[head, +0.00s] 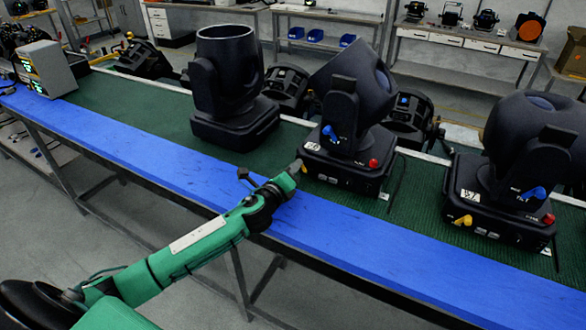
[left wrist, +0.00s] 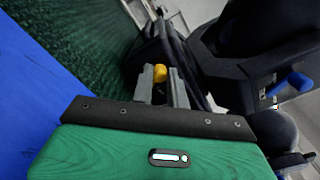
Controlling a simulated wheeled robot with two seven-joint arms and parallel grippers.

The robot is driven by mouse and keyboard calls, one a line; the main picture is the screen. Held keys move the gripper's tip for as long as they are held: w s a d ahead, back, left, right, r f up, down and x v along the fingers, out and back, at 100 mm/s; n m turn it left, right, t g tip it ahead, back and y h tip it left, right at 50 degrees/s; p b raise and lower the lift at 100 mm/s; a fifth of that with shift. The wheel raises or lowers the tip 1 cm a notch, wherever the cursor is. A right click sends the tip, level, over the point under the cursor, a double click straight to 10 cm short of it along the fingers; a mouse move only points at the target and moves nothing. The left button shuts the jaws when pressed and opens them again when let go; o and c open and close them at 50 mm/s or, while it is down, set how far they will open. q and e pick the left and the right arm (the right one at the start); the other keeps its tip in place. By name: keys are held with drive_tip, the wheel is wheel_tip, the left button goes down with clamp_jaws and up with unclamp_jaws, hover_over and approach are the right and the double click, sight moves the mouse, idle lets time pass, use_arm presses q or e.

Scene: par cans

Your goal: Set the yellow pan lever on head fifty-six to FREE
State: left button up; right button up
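Head fifty-six (head: 340,165) is the dark moving head in the middle of the bench; its small white label is hard to read. Its yellow pan lever shows in the left wrist view (left wrist: 160,73), at the fingertips of my left gripper (left wrist: 161,80). In the head view my left gripper (head: 296,167) reaches the left front of that head's base and mostly hides the lever. The fingers stand a little apart with the yellow between them; whether they press on it is unclear. The lever's setting cannot be read. My right gripper is out of view.
The same head has a blue lever (head: 328,131) and a red knob (head: 373,163). Another head (head: 505,195) on the right has its own yellow lever (head: 463,220). A third head (head: 228,90) stands left. The blue bench edge (head: 170,160) is clear.

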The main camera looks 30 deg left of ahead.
use_arm(q)
drive_tip(key=o, duration=0.4)
drive_tip(key=shift+o, duration=0.2)
drive_tip(key=s+b, duration=0.1)
drive_tip(key=s, duration=0.3)
drive_tip(key=s+b, duration=0.1)
drive_tip(key=s, duration=0.3)
drive_tip(key=s+b, duration=0.1)
drive_tip(key=s, duration=0.3)
drive_tip(key=shift+s+a+f, duration=0.15)
drive_tip(key=shift+s+a, duration=0.1)
drive_tip(key=shift+s, duration=0.65)
